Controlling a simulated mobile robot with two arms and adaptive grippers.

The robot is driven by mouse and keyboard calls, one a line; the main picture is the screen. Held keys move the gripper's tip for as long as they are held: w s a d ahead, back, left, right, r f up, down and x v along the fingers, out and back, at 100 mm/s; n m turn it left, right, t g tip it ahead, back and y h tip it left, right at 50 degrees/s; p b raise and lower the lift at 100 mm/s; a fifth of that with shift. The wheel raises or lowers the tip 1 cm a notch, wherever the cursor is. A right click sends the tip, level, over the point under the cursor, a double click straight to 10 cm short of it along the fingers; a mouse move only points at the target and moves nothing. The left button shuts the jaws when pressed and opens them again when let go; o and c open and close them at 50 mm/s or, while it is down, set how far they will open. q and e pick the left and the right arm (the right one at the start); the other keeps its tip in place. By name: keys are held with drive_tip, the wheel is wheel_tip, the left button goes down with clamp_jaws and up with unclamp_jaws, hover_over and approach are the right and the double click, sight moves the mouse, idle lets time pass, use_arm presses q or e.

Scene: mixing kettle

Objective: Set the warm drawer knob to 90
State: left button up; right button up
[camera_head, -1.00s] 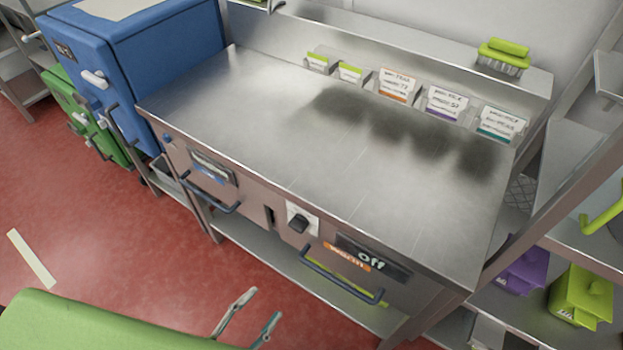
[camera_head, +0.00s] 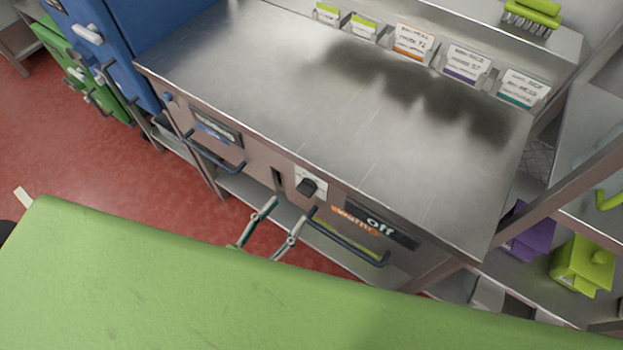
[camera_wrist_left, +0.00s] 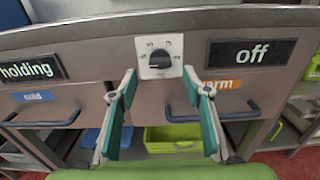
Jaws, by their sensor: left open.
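The warm drawer knob (camera_head: 307,187) is a black dial on a white plate on the front of the steel counter. It also shows in the left wrist view (camera_wrist_left: 159,58), high between my fingers. The display (camera_head: 381,225) right of it reads "off", above an orange "warm" label (camera_head: 354,219). The warm drawer handle (camera_head: 345,243) is a dark bar below. My left gripper (camera_head: 276,219) is open and empty, in front of and a little below the knob, apart from it. Its fingers (camera_wrist_left: 162,88) flank the knob plate in the wrist view. My right gripper is not in view.
A second display (camera_wrist_left: 31,69) reading "holding" and a "cold" label (camera_wrist_left: 34,96) sit left of the knob. The steel counter top (camera_head: 300,90) is clear, with small label cards (camera_head: 413,42) along its back. A blue cabinet (camera_head: 130,50) stands at left.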

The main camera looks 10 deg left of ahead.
sight(303, 193)
use_arm(q)
drive_tip(key=x, duration=0.5)
drive_tip(key=shift+w, duration=0.15)
drive_tip(key=shift+w+d, duration=0.1)
drive_tip(key=shift+w, duration=0.2)
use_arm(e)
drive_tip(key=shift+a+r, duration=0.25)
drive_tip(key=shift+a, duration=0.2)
use_arm(q)
drive_tip(key=shift+w, duration=0.1)
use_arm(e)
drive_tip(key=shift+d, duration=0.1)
use_arm(q)
drive_tip(key=shift+w+d, duration=0.2)
drive_tip(key=shift+w, duration=0.1)
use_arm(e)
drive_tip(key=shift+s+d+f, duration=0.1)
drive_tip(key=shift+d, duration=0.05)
